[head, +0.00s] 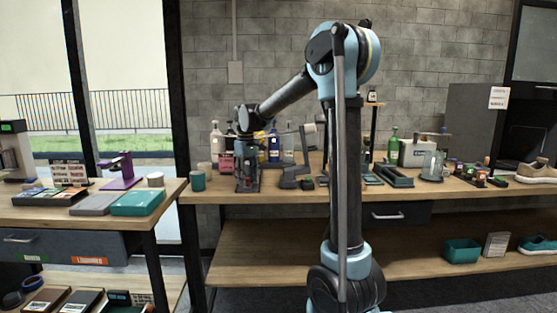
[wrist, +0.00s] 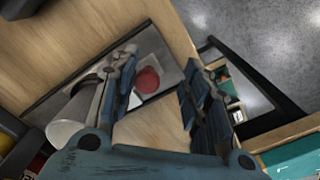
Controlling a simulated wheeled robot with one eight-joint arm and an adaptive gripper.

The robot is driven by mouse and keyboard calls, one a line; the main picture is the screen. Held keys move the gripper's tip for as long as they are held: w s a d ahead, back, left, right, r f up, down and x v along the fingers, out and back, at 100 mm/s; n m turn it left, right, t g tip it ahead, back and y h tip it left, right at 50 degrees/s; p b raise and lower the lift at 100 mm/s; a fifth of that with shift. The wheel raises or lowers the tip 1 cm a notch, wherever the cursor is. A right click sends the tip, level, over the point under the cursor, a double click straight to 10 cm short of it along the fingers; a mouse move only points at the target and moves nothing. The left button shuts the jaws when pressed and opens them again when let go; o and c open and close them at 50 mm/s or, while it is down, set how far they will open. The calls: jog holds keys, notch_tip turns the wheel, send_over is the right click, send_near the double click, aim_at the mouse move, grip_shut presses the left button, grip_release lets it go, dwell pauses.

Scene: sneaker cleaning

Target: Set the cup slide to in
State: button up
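In the wrist view, my gripper (wrist: 162,66) is open, its two blue fingers apart with nothing held between them. A dark flat slab (wrist: 179,76) runs behind the fingers, with a red round part (wrist: 148,80) on a pale square plate. A white cup-like cylinder (wrist: 70,128) lies at the lower left, partly behind the left finger. I cannot tell for sure which part is the cup slide. In the head view, my gripper (head: 247,182) points down at the bench's left part, and hides what is behind it.
A teal cup (head: 197,181) stands left of my gripper on the wooden bench (head: 225,196). A dark grey device (head: 290,178) stands close on the right. Several bottles, such as a blue one (head: 274,146), stand behind. The floor shows beyond the bench edge in the wrist view.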

jog(key=shift+s+r, duration=0.3)
jog(key=shift+s, duration=0.2)
jog(key=shift+s+r, duration=0.25)
jog(key=shift+s, duration=0.2)
notch_tip(320, 180, up, 16)
jog(key=s+d+f+m, duration=0.2)
jog(key=s+d+f, duration=0.4)
jog(key=s+d, duration=0.4)
jog(key=shift+d+m+t, duration=0.4)
jog(key=shift+d, duration=0.55)
jog(key=shift+o, duration=0.2)
jog(key=w+a+r+n, duration=0.3)
jog(key=w+a+r, duration=0.3)
jog(key=w+a, duration=0.5)
jog(key=shift+g, duration=0.4)
jog(key=f, duration=1.1)
jog(key=s+a+f, duration=0.1)
jog(key=f, duration=0.5)
